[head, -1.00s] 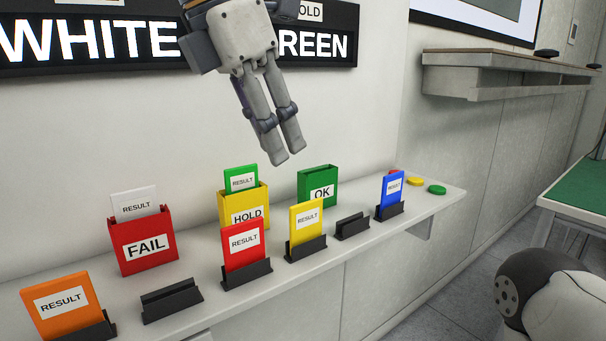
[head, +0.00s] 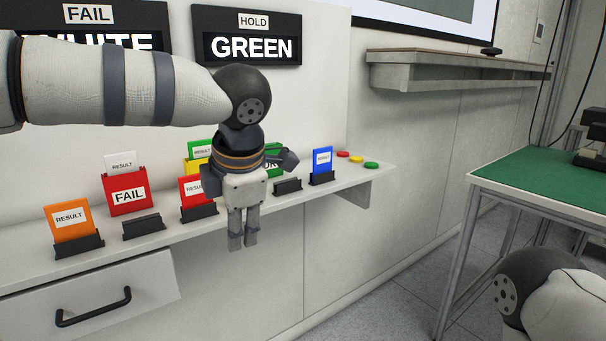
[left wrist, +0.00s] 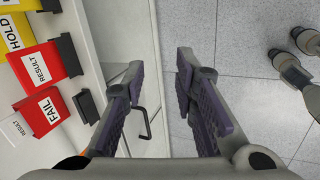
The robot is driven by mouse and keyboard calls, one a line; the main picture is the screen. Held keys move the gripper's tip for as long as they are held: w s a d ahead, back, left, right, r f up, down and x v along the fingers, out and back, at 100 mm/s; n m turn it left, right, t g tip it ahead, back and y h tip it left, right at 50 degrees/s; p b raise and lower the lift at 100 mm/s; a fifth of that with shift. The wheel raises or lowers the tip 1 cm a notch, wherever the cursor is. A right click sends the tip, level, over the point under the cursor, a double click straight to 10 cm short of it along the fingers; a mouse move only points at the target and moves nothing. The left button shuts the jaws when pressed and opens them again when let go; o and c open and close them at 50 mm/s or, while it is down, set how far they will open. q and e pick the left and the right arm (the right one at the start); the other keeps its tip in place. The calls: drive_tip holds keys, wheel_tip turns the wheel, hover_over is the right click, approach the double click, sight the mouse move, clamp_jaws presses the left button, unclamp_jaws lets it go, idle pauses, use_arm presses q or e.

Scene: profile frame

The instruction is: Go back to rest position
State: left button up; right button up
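My left gripper (head: 242,242) hangs fingers down in front of the shelf's front edge in the head view. In the left wrist view its two fingers (left wrist: 158,68) stand apart with nothing between them, over the floor and cabinet front. My left arm crosses the head view from the left. My right gripper is not in view; only a rounded part of my right arm shows at the lower right.
The shelf (head: 359,179) bears a red FAIL box (head: 128,203) with a white card, HOLD and OK boxes partly hidden by my gripper, and card stands. An orange card (head: 69,232) and blue card (head: 322,162) stand there. A green-topped table (head: 545,178) is at right.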

use_arm(q)
drive_tip(key=s+a+f+m+t+y, duration=0.1)
drive_tip(key=s+a+f+m, duration=0.2)
drive_tip(key=f, duration=0.8)
drive_tip(key=a+f+m+t+y, duration=0.25)
drive_tip(key=f+m, duration=0.35)
drive_tip(key=f, duration=0.5)
drive_tip(key=s+a+f+m+g+h, duration=0.25)
drive_tip(key=s+f+m, duration=0.35)
drive_tip(key=s+f, duration=0.35)
drive_tip(key=s+a+f+m+g+h, duration=0.1)
drive_tip(key=s+f+m+g, duration=0.1)
drive_tip(key=s, duration=0.8)
drive_tip(key=s+a+f+m+g+h, duration=0.1)
drive_tip(key=s+f+m+g, duration=0.1)
drive_tip(key=s, duration=0.7)
drive_tip(key=s+a+f+m+g, duration=0.2)
drive_tip(key=s+m, duration=0.2)
drive_tip(key=s, duration=0.6)
drive_tip(key=shift+s+g+h, duration=0.3)
drive_tip(key=shift+g+h, duration=0.1)
